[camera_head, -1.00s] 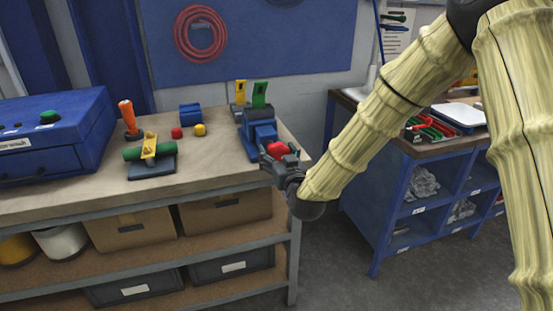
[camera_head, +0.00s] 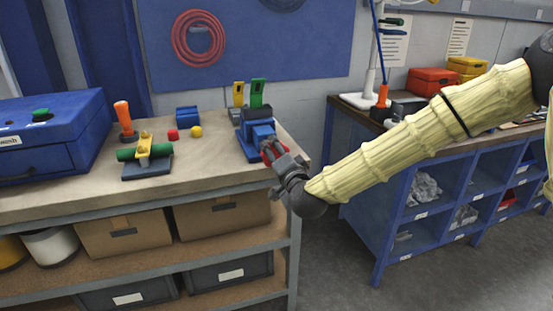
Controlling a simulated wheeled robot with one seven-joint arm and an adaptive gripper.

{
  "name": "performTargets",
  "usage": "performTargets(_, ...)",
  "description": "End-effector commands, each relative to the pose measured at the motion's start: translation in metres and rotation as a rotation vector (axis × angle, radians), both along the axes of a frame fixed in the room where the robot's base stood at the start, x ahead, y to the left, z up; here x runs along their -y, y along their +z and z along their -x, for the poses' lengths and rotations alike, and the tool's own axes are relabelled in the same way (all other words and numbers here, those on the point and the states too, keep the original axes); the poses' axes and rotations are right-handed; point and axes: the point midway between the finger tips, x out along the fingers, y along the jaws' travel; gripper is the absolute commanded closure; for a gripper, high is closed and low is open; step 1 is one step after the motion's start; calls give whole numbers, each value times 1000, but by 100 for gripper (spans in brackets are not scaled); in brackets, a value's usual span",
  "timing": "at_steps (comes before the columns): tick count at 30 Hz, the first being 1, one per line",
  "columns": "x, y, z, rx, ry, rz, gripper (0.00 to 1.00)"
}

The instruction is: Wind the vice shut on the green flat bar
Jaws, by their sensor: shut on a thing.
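The blue vice (camera_head: 256,138) stands at the right end of the workbench. The green flat bar (camera_head: 257,92) stands upright at the top of the vice, at its jaws; I cannot tell whether the jaws touch it. My gripper (camera_head: 274,155) is at the front of the vice, at the bench's right edge. It is shut on the vice's red handle (camera_head: 267,155), which is mostly hidden behind the fingers.
A yellow flat bar (camera_head: 239,93) stands just left of the green one.

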Motion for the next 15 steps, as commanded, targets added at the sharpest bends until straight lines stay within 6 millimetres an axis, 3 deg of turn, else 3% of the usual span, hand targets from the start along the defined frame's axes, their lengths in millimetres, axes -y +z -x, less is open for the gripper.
performTargets(15, 1, -4, 0, -110, -2, -335, 53)
